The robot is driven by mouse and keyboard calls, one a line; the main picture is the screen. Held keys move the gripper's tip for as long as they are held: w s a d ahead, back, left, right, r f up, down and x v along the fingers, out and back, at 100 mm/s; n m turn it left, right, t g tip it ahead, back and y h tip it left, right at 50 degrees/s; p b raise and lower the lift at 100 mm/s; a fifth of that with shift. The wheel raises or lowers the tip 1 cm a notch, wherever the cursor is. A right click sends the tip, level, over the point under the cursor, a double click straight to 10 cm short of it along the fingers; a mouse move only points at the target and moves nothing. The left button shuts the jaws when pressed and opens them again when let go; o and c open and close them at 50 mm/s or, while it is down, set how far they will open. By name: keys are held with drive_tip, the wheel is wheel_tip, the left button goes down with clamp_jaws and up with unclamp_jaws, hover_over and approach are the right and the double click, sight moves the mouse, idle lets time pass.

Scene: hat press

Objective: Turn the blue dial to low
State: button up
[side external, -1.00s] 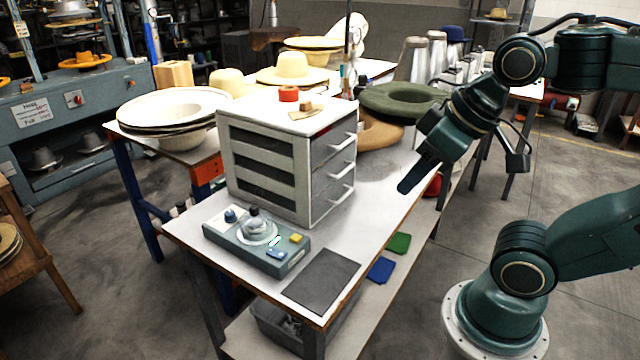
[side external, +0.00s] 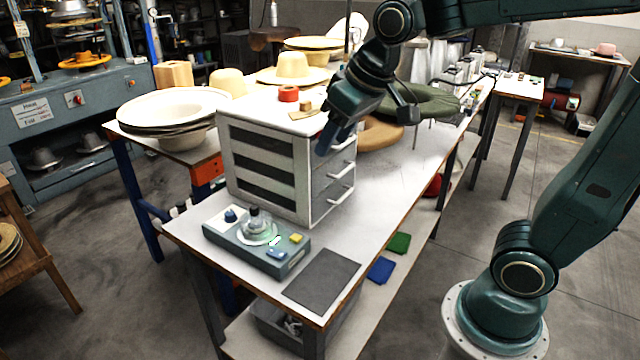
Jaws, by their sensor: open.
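A grey-green control box (side external: 225,243) sits on the near left part of the white table. A small dark blue knob (side external: 231,215) stands on a white patch at its left end. A large round grey dial (side external: 257,235) with a pale green mark is in the middle. A low light-blue piece (side external: 277,253) and a yellow piece (side external: 296,238) sit at its right. Which one is the blue dial, and its setting, I cannot tell. My gripper (side external: 324,141) is open and empty, above and to the right of the box, in front of the drawer unit's upper right side.
A white drawer unit (side external: 265,128) stands directly behind the box, with a red tape roll (side external: 288,94) on top. A dark mat (side external: 321,280) lies right of the box. Hats and a green brim (side external: 425,100) lie farther back. The table's middle right is clear.

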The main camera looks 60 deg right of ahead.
drive_tip(key=w+f, duration=0.3)
drive_tip(key=w, duration=0.4)
drive_tip(key=w+f, duration=0.2)
drive_tip(key=w, duration=0.6)
approach(230, 213)
drive_tip(key=shift+g, duration=0.3)
drive_tip(key=v, duration=0.5)
drive_tip(key=shift+w+a+r, duration=0.1)
drive_tip(key=shift+w+r, duration=0.15)
drive_tip(key=shift+w, duration=0.1)
drive_tip(key=shift+f, duration=0.15)
drive_tip(key=shift+x, duration=6.75)
drive_tip(key=c, duration=1)
